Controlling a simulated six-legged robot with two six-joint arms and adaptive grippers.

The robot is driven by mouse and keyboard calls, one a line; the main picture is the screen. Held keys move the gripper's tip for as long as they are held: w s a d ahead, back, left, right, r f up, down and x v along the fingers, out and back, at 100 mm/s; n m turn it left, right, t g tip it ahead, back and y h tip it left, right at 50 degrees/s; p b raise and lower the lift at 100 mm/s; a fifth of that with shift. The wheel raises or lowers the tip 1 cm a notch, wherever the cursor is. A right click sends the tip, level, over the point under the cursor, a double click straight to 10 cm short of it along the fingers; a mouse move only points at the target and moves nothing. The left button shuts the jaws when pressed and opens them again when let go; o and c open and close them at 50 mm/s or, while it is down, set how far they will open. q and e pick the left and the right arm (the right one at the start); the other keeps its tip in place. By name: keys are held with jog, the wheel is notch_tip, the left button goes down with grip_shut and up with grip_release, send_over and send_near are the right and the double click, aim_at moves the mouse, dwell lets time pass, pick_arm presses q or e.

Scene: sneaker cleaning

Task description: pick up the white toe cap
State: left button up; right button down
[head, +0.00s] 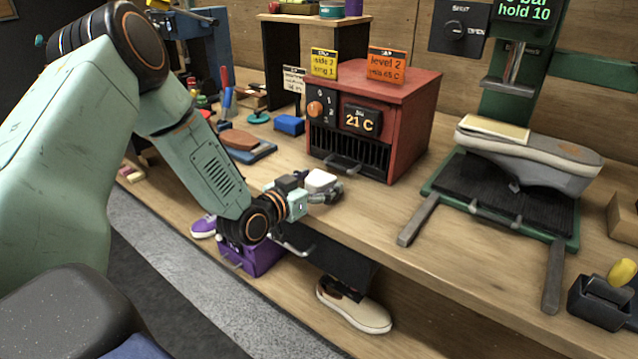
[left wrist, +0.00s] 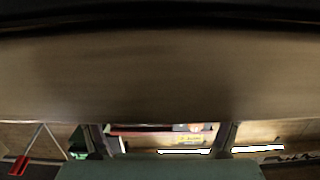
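My right gripper is not in view.
The workbench (head: 385,225) is bare right of the gripper. The red oven (head: 405,120) stands just behind. A grey sneaker (head: 545,160) sits on the green press at right. Below the bench edge are a cream shoe (head: 355,312) and a purple box (head: 262,258).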

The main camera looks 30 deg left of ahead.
pick_arm(q)
jog(key=shift+d, duration=0.15)
jog(key=c, duration=0.9)
jog(key=shift+c, duration=0.2)
